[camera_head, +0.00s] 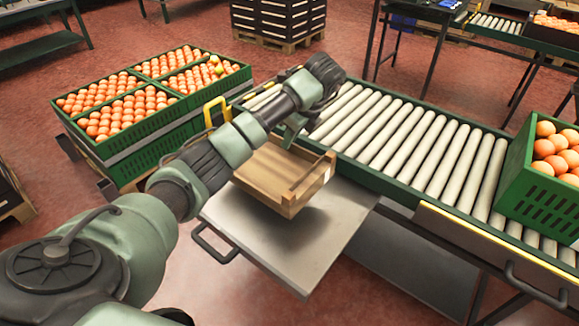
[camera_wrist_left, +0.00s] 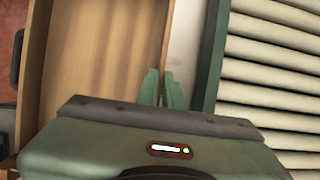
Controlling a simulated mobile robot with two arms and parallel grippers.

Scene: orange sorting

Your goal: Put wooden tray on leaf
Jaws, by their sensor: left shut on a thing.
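The wooden tray (camera_head: 262,178) is a shallow light-brown box over the back part of the grey metal leaf (camera_head: 290,247), beside the roller conveyor. A shadow lies on the leaf by its near end; I cannot tell whether the tray touches the leaf or hangs just above it. My left gripper (camera_head: 292,136) reaches over the tray from the left and is shut on its conveyor-side wall. In the left wrist view the fingers (camera_wrist_left: 163,88) close around that wall, with the tray's floor (camera_wrist_left: 95,60) to their left. My arm hides part of the tray's far end. My right gripper is out of view.
The roller conveyor (camera_head: 400,135) runs along the leaf's right side, with a green crate (camera_head: 530,195) of oranges on it at right. Several green crates of oranges (camera_head: 150,140) stand at left. The leaf's front part is bare, with a handle (camera_head: 212,243) on its left edge.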

